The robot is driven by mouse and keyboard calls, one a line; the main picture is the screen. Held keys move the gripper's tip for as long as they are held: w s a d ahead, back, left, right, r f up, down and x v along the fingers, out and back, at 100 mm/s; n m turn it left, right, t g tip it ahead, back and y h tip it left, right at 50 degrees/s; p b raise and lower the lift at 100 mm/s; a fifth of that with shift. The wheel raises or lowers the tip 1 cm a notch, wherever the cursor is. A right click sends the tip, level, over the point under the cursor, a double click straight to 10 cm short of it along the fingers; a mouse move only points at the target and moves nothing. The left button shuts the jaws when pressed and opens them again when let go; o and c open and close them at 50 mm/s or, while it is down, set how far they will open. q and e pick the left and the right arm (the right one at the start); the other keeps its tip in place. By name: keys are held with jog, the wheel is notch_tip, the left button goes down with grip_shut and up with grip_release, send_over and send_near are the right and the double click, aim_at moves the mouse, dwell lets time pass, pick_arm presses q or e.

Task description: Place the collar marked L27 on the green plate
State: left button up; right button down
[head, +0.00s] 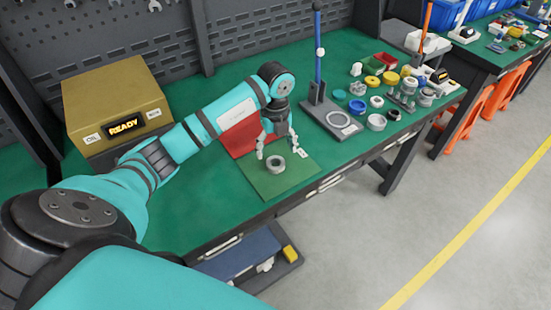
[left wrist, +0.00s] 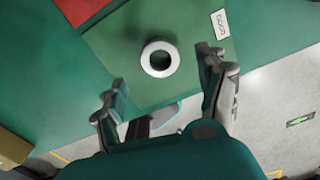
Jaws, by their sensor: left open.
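A grey ring-shaped collar (head: 276,171) lies flat on the green plate (head: 268,190) at the front of the bench. Any marking on it is too small to read. In the left wrist view the collar (left wrist: 174,60) rests on the green plate (left wrist: 118,58), well inside its edges. My left gripper (head: 277,151) is just above the collar, pointing down. Its two fingers (left wrist: 165,88) are spread apart with nothing between them, and the collar is clear of them. My right gripper is not in view.
A white label card (left wrist: 220,24) lies at the plate's edge. A red plate (head: 238,143) lies behind the green one. A yellow box (head: 115,100) reading READY stands at the left. A blue-post stand (head: 319,60) and several rings and small parts crowd the right.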

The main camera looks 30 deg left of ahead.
aim_at(276, 162)
pick_arm(q)
notch_tip(276, 162, up, 6)
jog(key=shift+r+b, duration=0.15)
jog(key=shift+b, duration=0.2)
jog(key=shift+d, duration=0.1)
